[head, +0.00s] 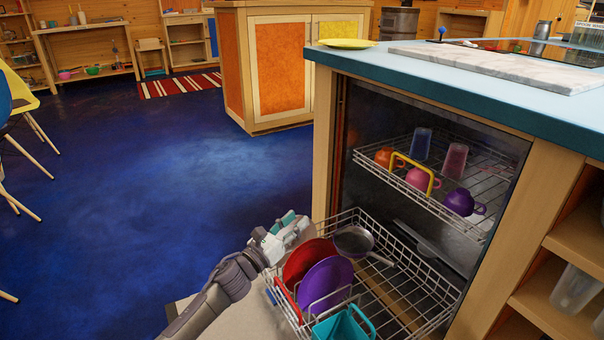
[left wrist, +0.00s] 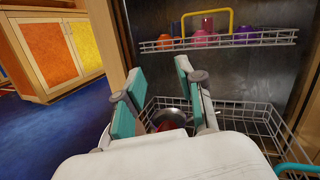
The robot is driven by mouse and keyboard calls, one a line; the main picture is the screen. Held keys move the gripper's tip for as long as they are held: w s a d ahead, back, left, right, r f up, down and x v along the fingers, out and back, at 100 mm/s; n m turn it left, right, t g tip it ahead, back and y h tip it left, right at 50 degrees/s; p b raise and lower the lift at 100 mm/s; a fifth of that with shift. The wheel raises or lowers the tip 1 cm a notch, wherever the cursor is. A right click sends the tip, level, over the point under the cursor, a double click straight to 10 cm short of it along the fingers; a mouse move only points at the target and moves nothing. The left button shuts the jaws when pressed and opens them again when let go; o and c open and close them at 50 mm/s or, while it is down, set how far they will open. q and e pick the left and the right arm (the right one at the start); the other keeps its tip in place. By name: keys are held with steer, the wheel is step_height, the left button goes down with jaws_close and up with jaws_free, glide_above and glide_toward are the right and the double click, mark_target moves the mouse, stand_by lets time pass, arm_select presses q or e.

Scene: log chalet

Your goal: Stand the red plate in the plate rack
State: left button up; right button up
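The red plate (head: 300,262) stands on edge, tilted, at the left side of a pulled-out lower wire rack (head: 400,300). A purple plate (head: 326,280) stands in front of it and hides part of it. My left gripper (head: 290,228) is just behind and left of the red plate's upper edge. In the left wrist view my left gripper (left wrist: 157,80) has its teal-padded fingers apart, with nothing gripped between them. A small patch of red shows low between the fingers there; the rest is hidden by the gripper body. My right gripper is not in view.
A dark pan (head: 353,241) and a teal container (head: 342,326) share the lower rack. Above, an upper rack (head: 432,180) holds cups and glasses. A blue countertop (head: 470,85) overhangs, bearing a yellow plate (head: 347,43) and a marble board (head: 500,66). Floor to the left is open.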

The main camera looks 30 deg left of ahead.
arm_select(q)
step_height(320, 180, up, 11)
steer(key=d+n+p, duration=0.2)
steer(key=p, duration=0.6)
steer(key=shift+s+d+f+y, duration=0.15)
steer(key=shift+s+d+y, duration=0.25)
steer(key=shift+s, duration=0.05)
